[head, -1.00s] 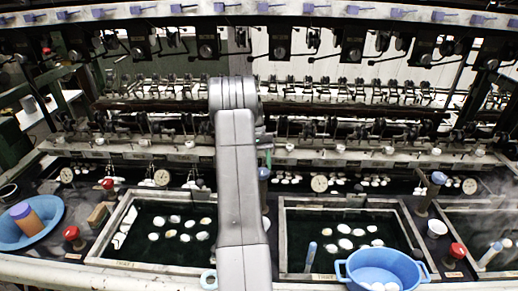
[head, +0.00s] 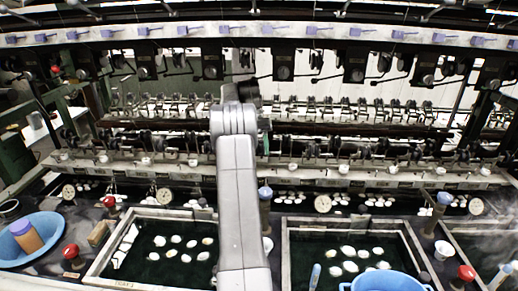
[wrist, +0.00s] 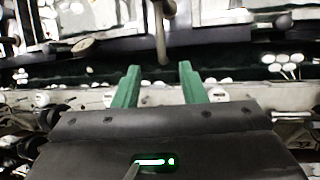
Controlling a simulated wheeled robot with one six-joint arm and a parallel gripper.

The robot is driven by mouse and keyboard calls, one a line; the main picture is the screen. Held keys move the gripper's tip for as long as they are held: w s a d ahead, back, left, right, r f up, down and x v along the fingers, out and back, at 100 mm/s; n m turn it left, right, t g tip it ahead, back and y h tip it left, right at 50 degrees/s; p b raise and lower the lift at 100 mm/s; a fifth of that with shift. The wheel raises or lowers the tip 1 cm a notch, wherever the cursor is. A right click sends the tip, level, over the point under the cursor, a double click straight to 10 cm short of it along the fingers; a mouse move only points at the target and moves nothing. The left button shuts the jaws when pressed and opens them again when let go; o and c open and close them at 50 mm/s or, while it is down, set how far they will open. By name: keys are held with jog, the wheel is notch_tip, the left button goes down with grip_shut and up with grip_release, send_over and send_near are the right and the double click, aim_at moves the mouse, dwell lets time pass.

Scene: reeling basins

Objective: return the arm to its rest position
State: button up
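My gripper (wrist: 160,88) shows in the wrist view with its two green fingers apart and nothing between them. It is raised in front of the reeling machine, facing the bench strip and dark water. In the head view my grey arm stands upright in the middle, between two basins. Only a sliver of green shows beside its upper end there, so the fingers are mostly hidden by the arm.
A left basin (head: 110,238) and a middle basin (head: 287,262) hold dark water with several white cocoons. A blue bowl (head: 385,282) sits at the bottom edge. Another blue bowl (head: 55,222) stands far left. Red-capped containers (head: 71,252) stand between basins. Machine rails (head: 330,178) run behind.

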jog(key=x, duration=1.3)
jog(key=shift+s+f+p, duration=0.1)
jog(key=shift+f+p, duration=0.25)
jog(key=v, duration=1.4)
jog(key=shift+r, duration=0.1)
jog(key=x, duration=1.4)
jog(key=shift+a, duration=0.15)
jog(key=shift+a+n+h, duration=0.3)
jog(key=shift+a+n, duration=0.15)
jog(key=shift+n, duration=0.35)
